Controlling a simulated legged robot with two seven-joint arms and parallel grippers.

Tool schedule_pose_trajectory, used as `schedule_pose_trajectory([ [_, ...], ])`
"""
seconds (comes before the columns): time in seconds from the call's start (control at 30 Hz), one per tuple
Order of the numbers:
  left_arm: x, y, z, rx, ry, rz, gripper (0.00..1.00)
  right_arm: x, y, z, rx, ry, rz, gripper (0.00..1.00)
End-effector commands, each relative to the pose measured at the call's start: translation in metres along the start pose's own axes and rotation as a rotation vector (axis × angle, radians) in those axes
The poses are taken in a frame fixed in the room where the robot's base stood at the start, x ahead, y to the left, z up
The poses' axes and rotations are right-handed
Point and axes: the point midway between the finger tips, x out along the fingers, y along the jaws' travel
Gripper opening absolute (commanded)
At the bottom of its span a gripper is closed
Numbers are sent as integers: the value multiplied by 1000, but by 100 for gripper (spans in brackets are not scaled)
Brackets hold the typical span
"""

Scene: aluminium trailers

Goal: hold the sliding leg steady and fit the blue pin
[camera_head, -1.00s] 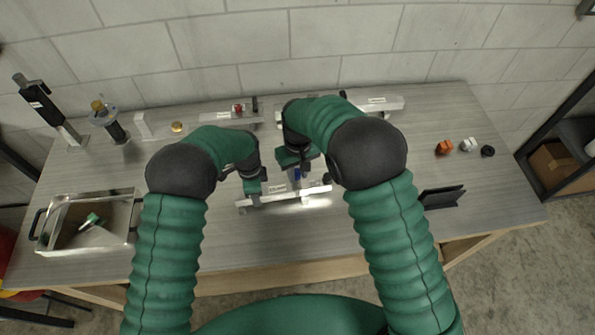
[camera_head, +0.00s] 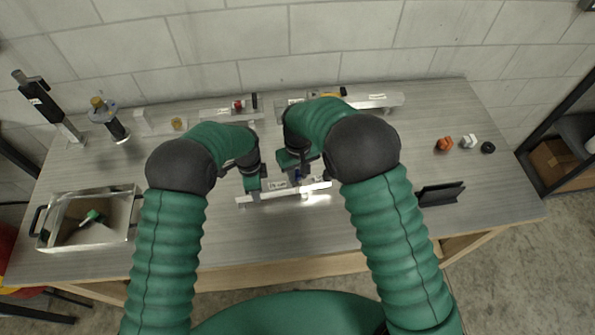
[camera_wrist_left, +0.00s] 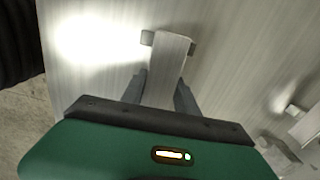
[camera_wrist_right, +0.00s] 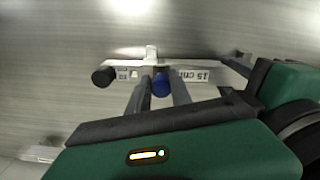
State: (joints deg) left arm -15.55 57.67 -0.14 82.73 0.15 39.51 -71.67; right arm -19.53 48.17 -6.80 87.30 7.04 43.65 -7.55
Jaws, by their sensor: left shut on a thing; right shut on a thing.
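The sliding leg (camera_head: 316,187) is a silvery aluminium bar lying across the middle of the table, marked with a label (camera_wrist_right: 200,76) in the right wrist view. My left gripper (camera_head: 253,190) is shut on the left end of the leg; in the left wrist view its fingers (camera_wrist_left: 160,88) sit on either side of the bar (camera_wrist_left: 169,52). My right gripper (camera_head: 298,174) is shut on the blue pin (camera_wrist_right: 161,86), held between its fingers at the leg. I cannot tell whether the pin is in a hole.
A black knob (camera_wrist_right: 103,77) shows beside the leg. A metal tray (camera_head: 62,240) with a green-handled item stands at left. Aluminium parts (camera_head: 375,102) lie along the back. Orange, white and black pieces (camera_head: 444,144) and a black bracket (camera_head: 441,194) lie at right. The front is clear.

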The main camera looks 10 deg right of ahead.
Motion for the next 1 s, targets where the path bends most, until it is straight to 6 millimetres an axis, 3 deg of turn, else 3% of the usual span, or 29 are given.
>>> schedule_pose_trajectory([
  [0.9,0,0,0,0,0,-1,0,23,0,0,0,1,0,0],
  [0.93,0,0,0,0,0,-1,0,22,0,0,0,2,0,28],
  [1.0,0,0,0,0,0,-1,0,22,0,0,0,2,0,37],
])
